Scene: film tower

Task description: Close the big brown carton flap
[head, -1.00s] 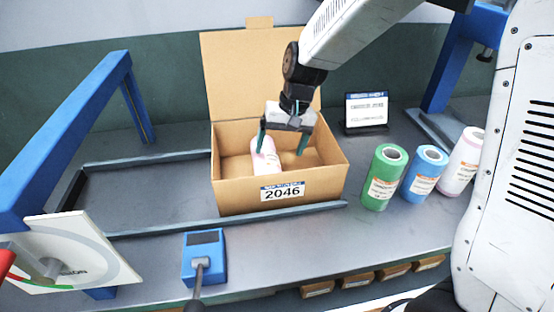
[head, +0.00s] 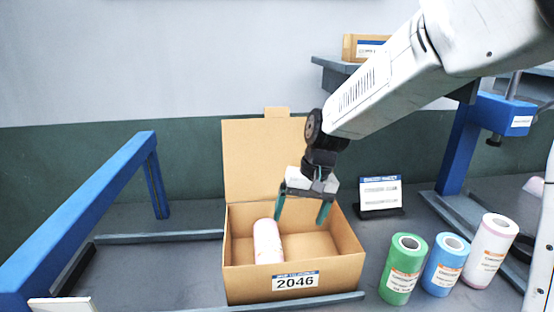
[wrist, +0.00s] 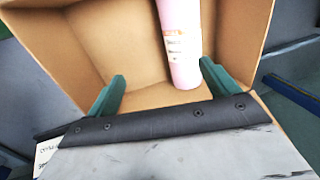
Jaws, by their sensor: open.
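The big brown carton (head: 240,285) stands on the grey bench with the label 2046 on its front. Its large flap (head: 262,160) stands upright at the back, so the carton is open. A pale pink roll (head: 267,243) lies inside at the left; it also shows in the wrist view (wrist: 181,45). My gripper (head: 300,218) is open and empty above the carton's opening, in front of the flap and to the right of the roll. In the wrist view its green fingers (wrist: 160,92) are spread, with the roll beyond them and not held.
Green (head: 404,270), blue (head: 445,265) and pink (head: 491,250) rolls stand right of the carton. A small sign (head: 380,194) stands behind them. A blue frame (head: 90,215) rises at the left. A small box (head: 362,46) sits on a shelf at upper right.

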